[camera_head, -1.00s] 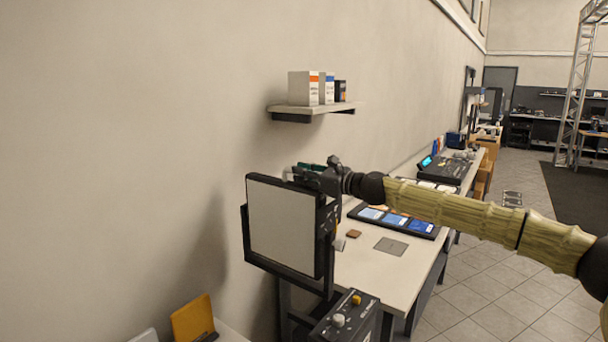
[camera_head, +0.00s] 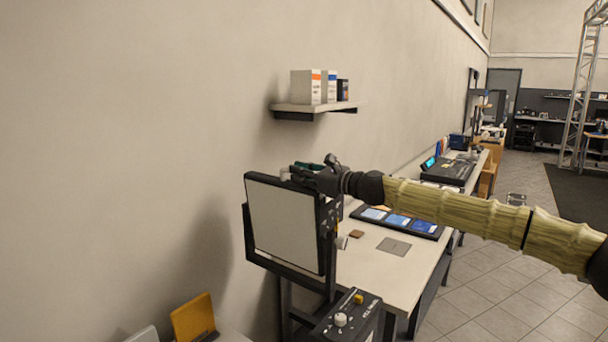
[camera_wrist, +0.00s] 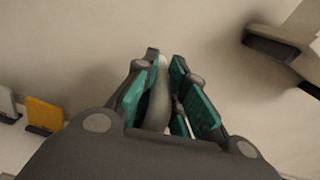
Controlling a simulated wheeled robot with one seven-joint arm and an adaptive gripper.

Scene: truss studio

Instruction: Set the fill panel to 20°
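The fill panel (camera_head: 285,228) is a pale square face in a black surround, hung in a black U-shaped yoke (camera_head: 262,262) at the lower middle of the head view. It is slightly tilted. My gripper (camera_head: 300,172), with teal finger pads, is at its top edge, reaching in from the right. In the wrist view, a pale grey rounded grip bar (camera_wrist: 157,104) stands between the fingers of my gripper (camera_wrist: 160,82), which look closed on it. The fingers hide part of the bar. No angle scale is readable.
A black box with knobs (camera_head: 347,318) stands below the panel's right side. A long table (camera_head: 385,268) with a dark tray of blue cards (camera_head: 398,221) runs behind. A wall shelf (camera_head: 315,109) holds boxes above. A yellow plate (camera_head: 192,316) stands at lower left. Open floor is at the right.

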